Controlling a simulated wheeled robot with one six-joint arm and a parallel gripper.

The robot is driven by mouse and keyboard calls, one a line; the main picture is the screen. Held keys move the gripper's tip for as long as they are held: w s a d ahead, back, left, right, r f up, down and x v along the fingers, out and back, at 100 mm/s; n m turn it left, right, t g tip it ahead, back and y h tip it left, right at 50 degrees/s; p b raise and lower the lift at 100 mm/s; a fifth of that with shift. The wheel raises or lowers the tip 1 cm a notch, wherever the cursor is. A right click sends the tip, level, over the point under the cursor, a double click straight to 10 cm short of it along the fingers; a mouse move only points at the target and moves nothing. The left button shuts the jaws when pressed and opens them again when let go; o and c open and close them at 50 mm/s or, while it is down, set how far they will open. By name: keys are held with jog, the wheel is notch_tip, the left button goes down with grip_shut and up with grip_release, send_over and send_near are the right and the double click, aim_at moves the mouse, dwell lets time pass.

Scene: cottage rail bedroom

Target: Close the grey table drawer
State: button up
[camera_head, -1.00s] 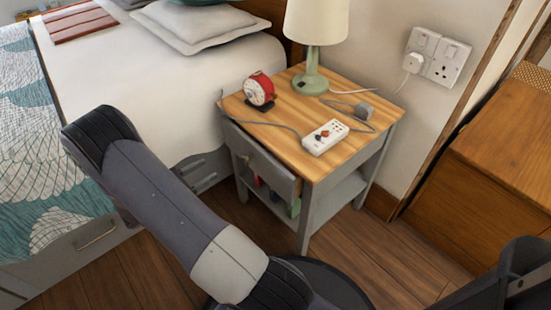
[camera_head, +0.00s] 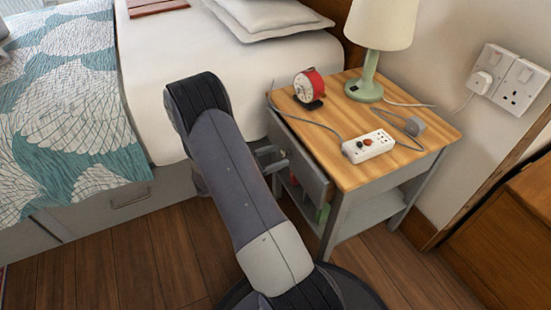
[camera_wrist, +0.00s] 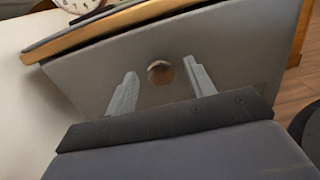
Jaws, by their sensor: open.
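The grey table drawer (camera_head: 306,172) sits under the wooden top of the grey bedside table (camera_head: 345,215). Its front stands a little out from the table, so it is partly open. In the wrist view the drawer front (camera_wrist: 85,82) fills the middle, with a dark gap under the tabletop edge. A round knob (camera_wrist: 160,72) is on it. My gripper (camera_wrist: 162,85) is open, with one finger on each side of the knob, close to the front; I cannot tell if they touch. In the head view my gripper (camera_head: 277,162) is partly hidden behind my arm.
On the tabletop are a red alarm clock (camera_head: 309,86), a green lamp (camera_head: 367,75) and a white power strip (camera_head: 368,146) with a cable. The bed (camera_head: 235,70) stands close on the left. A wooden cabinet (camera_head: 505,245) is at the right. Bare floor (camera_head: 140,255) lies in front.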

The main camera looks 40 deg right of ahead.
jog(key=shift+d, duration=0.25)
grip_shut()
dwell(0.4)
